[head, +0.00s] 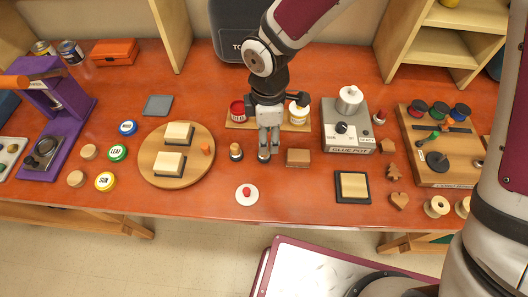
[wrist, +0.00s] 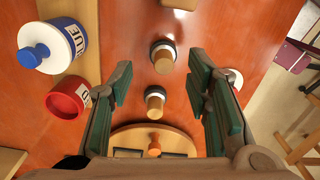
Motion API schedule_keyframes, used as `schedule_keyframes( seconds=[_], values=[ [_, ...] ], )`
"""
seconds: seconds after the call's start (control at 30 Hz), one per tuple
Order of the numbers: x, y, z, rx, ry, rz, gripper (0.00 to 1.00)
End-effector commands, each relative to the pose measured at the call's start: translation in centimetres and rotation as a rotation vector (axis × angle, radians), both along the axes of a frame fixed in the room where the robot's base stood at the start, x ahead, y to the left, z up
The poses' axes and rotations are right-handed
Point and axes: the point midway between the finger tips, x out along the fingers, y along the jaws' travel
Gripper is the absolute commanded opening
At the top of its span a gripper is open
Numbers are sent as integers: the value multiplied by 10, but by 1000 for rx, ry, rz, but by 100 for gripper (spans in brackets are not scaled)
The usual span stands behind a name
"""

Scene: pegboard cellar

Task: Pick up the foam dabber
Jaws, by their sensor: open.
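Two small upright pieces with tan tops and dark-and-white lower parts look like foam dabbers. I cannot tell them apart. One (head: 236,152) stands just left of my gripper (head: 266,154) in the head view, and it appears to be the nearer piece (wrist: 154,102) in the wrist view. The other (wrist: 163,57) shows farther up in the wrist view; my gripper seems to hide it in the head view. My gripper also shows in the wrist view (wrist: 160,82). It is open, pointing down, with nothing held, and both pieces appear between its fingers there.
A round board (head: 148,167) with two blocks lies left. Red (head: 238,109) and white (head: 298,114) pots stand behind the gripper. A brown block (head: 298,157) is close right, a white disc (head: 246,194) in front. The front table strip is mostly clear.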

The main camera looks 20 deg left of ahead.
Motion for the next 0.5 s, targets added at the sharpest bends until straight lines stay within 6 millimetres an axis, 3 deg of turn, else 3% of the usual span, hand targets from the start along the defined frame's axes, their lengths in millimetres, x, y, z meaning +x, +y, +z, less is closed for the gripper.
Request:
schedule_keyframes(
  seconds=[0.3, 0.5],
  values=[
    [-10, 5, -32, -2, 2, 2, 45],
    [-7, 5, -51, 1, -1, -1, 45]
  ],
)
